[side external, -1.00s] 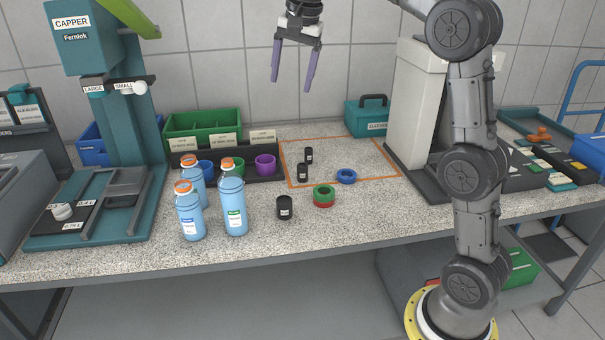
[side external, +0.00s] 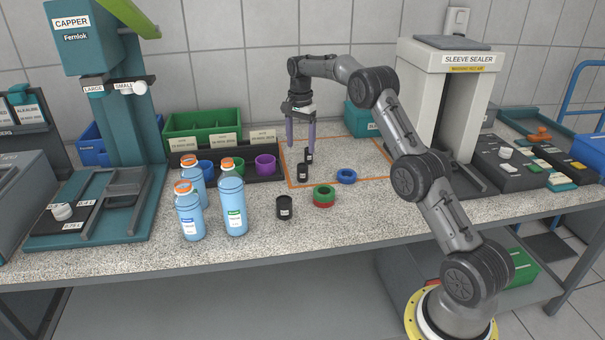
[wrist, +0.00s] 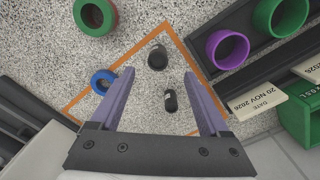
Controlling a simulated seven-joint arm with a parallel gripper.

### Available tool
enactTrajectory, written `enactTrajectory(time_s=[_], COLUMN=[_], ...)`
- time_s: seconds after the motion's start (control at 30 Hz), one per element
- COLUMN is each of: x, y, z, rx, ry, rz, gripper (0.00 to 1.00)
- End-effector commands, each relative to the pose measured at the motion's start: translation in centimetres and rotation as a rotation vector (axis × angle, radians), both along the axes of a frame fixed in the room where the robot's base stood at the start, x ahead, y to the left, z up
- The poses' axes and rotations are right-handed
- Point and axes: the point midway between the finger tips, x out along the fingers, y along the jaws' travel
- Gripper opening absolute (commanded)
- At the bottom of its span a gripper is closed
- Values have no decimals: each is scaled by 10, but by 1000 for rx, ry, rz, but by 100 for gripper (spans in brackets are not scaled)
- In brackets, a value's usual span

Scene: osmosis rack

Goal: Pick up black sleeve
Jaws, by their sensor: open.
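Three black sleeves stand on the speckled bench. The rear one (side external: 309,156) and the middle one (side external: 302,173) are inside the orange outline; the larger front one (side external: 284,207) is outside it. My gripper (side external: 301,148) is open and empty, pointing down over the outline's left part, with the rear sleeve close to its fingertips and partly hidden by a finger. In the wrist view my gripper (wrist: 158,73) has the rear sleeve (wrist: 170,100) between its purple fingers, nearer the right one. The middle sleeve (wrist: 157,57) shows just past the fingertips. The front sleeve is outside the wrist view.
A blue ring (side external: 346,176) and a green-and-red ring stack (side external: 324,195) lie to the right. A cup rack with a purple cup (side external: 265,162) stands left of the outline. Blue bottles (side external: 233,200) stand front left. The sleeve sealer (side external: 440,95) is at right.

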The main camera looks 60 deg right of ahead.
Motion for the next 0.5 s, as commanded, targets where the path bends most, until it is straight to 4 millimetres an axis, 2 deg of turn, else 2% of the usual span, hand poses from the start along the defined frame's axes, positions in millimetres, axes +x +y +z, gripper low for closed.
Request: enactTrajectory(time_s=[0.1,0.5], x=[-1,-3], y=[0,-3], z=[-22,-58], rx=[1,1], ry=[2,2], rz=[1,0], gripper=[79,79])
